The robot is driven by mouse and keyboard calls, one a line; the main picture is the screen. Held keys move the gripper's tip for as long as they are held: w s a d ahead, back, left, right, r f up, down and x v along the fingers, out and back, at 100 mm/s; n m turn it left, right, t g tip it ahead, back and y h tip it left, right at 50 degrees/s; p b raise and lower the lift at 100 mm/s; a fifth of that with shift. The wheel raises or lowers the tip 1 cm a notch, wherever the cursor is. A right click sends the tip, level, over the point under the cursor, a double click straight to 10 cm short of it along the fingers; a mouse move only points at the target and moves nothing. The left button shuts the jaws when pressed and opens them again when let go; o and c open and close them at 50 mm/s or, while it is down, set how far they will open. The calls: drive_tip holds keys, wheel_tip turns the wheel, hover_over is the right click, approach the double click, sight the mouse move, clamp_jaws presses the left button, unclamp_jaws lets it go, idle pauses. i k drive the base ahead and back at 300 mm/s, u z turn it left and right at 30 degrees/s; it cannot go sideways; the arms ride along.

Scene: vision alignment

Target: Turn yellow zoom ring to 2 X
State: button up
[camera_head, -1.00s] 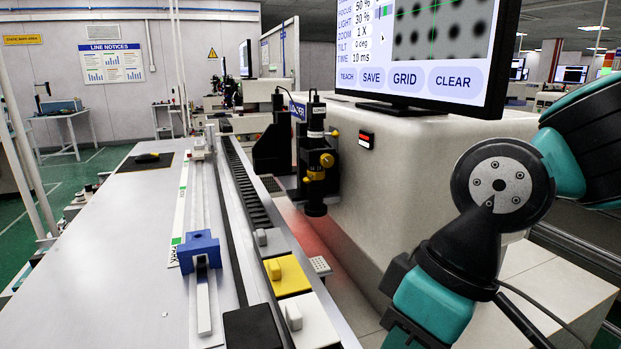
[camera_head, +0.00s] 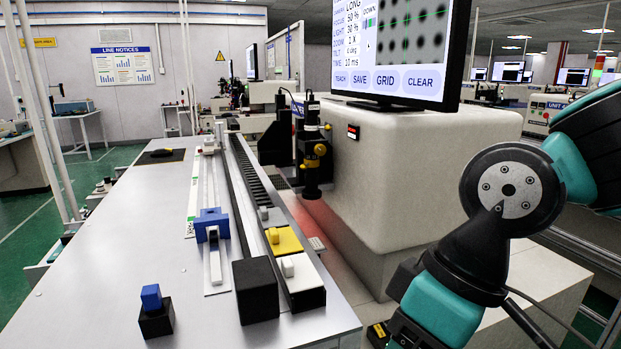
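The black lens unit (camera_head: 312,181) stands upright at the far side of the rail, beside the large pale housing. It has a yellow knob (camera_head: 320,150) on its right side and a yellow band (camera_head: 311,163) just below. I cannot tell which yellow part is the zoom ring, and no scale is readable. My arm comes down on the right, well apart from the lens unit. My gripper is not in view.
The grey table (camera_head: 120,245) fills the left front. On it are a blue clamp block (camera_head: 211,226), a black box (camera_head: 255,291), a small blue cube (camera_head: 151,297) on a black base, and yellow (camera_head: 285,241) and white (camera_head: 299,273) blocks. The pale housing (camera_head: 400,180) borders the lens on the right.

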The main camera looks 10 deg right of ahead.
sight(307, 163)
drive_tip(key=k, duration=0.6)
drive_tip(key=z, duration=1.1)
drive_tip(key=i, duration=0.9)
drive_tip(key=u, duration=2.3)
drive_tip(key=i, duration=0.5)
drive_tip(key=u, duration=0.1)
